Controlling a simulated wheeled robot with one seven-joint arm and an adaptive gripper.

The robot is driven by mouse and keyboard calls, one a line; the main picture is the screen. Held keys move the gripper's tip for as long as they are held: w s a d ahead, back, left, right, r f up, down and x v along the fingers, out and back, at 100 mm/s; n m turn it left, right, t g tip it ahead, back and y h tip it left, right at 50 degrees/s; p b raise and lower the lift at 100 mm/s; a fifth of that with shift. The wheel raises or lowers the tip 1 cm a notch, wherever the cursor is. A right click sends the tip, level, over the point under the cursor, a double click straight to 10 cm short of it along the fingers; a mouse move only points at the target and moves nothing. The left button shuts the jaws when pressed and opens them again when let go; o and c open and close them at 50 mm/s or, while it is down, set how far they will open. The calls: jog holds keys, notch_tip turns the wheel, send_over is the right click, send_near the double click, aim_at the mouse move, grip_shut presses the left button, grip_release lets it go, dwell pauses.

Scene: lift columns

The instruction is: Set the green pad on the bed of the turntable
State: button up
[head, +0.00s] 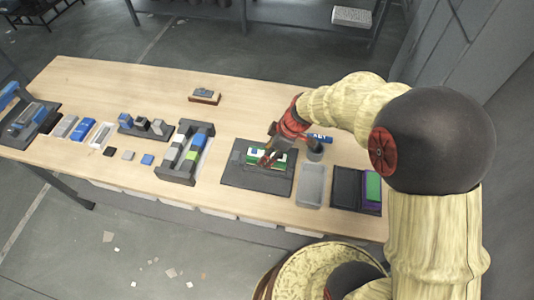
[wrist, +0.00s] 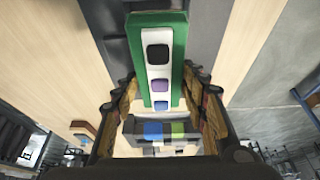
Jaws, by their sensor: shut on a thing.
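The green pad (wrist: 133,38) has a white strip with black, purple and blue squares. In the wrist view it lies lengthwise between the fingers of my gripper (wrist: 162,100), which is shut on it. In the head view the green pad (head: 252,161) shows under my gripper (head: 266,157), low over a dark square base (head: 258,182). This base may be the turntable; its bed is partly hidden by the pad and gripper. I cannot tell whether the pad touches it. A block with blue and green parts (wrist: 165,131) stands beyond the fingertips in the wrist view.
A clear grey tray (head: 311,187) and a dark tray with a green panel (head: 373,186) lie right of the base. A grey fixture (head: 185,154) with coloured blocks stands to its left. A small wooden-based block (head: 204,96) sits behind. The back left tabletop is mostly free.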

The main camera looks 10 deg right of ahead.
jog(key=shift+f+b, duration=0.95)
jog(key=shift+b, duration=1.05)
dwell(1.4)
jog(key=o, duration=1.6)
jog(key=shift+o, duration=0.4)
jog(key=shift+o, duration=1.1)
jog(key=shift+r, duration=0.1)
jog(key=shift+r+p, duration=1.35)
jog(key=shift+r, duration=2.1)
